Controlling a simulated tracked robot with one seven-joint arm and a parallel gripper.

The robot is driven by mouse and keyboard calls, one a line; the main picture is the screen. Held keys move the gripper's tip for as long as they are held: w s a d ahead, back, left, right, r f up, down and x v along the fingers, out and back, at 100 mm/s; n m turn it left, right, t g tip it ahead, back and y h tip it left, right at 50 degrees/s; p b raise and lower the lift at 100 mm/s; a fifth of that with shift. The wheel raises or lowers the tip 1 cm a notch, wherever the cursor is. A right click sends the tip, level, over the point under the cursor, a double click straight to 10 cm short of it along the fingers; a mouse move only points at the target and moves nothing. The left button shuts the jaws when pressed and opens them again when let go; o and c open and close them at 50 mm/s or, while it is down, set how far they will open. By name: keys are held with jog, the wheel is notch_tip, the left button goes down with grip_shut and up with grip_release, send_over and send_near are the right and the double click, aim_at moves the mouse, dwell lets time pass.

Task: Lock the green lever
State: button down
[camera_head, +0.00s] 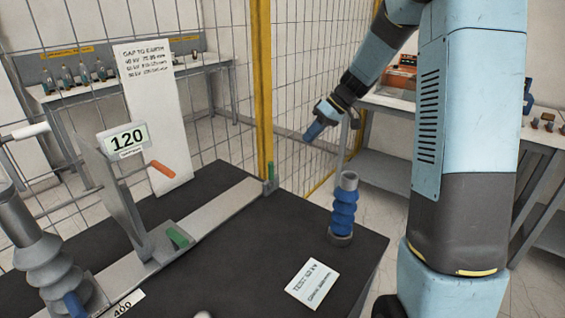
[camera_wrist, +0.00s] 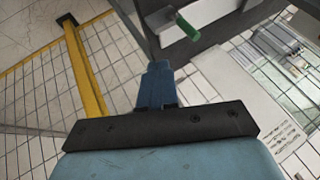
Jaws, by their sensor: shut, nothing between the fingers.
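A green lever (camera_head: 270,170) stands upright at the far end of the grey rail (camera_head: 215,208), near the yellow post. A second green piece (camera_head: 178,236) lies low on the rail at the foot of the grey upright plate. In the wrist view, one green handle (camera_wrist: 187,26) sticks out from a grey block beyond my fingertips; I cannot tell surely which one it is. My gripper (camera_head: 314,133) is shut and empty, in the air to the right of the yellow post and above the bench. Its blue fingers (camera_wrist: 156,82) stay apart from the green handle.
A blue ribbed bushing (camera_head: 344,208) stands on the black bench (camera_head: 285,235) near a white card (camera_head: 312,283). A grey ribbed bushing (camera_head: 45,262) stands at left. Mesh fence and yellow post (camera_head: 262,85) stand behind.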

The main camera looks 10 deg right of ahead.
send_near(271, 176)
jog(key=w+a+f, duration=0.2)
jog(key=w+f, duration=0.1)
jog(key=f, duration=0.1)
jog(key=shift+s+a+f, duration=0.15)
jog(key=shift+s+a, duration=0.05)
jog(key=shift+a, duration=0.05)
dwell(0.4)
